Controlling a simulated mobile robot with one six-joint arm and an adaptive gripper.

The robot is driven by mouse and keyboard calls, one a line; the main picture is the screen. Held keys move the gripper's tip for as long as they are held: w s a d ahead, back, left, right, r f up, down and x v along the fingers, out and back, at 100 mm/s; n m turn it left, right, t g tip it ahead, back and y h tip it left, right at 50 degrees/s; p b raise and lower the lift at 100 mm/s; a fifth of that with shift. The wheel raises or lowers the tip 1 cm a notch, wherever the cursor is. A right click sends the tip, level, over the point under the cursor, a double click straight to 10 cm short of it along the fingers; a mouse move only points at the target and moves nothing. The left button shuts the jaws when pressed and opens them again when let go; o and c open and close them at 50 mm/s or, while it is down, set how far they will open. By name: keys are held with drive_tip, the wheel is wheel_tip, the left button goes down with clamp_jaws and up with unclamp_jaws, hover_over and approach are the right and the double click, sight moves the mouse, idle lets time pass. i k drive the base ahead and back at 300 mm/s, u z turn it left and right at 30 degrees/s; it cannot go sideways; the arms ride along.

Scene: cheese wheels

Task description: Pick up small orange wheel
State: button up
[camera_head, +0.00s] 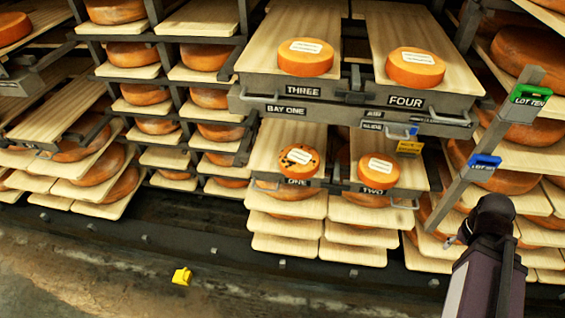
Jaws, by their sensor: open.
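Four orange cheese wheels with white labels lie on the pulled-out boards. The smallest-looking is the wheel on board TWO (378,170), at lower right of the group. The wheel on board ONE (299,160) has dark spots. Larger-looking wheels lie on board THREE (305,60) and board FOUR (415,70). My arm's dark link rises at the lower right, apart from all four wheels. I cannot make out my gripper's fingers.
A metal post at right carries a green tag (530,95) and a blue tag (484,162). Racks of other wheels stand left and right. A small yellow object (182,276) lies on the floor, which is otherwise clear at lower left.

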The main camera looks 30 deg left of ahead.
sight(297, 161)
drive_tip(key=u, duration=0.75)
drive_tip(key=k, duration=0.6)
drive_tip(key=i, duration=0.6)
drive_tip(key=u, duration=0.1)
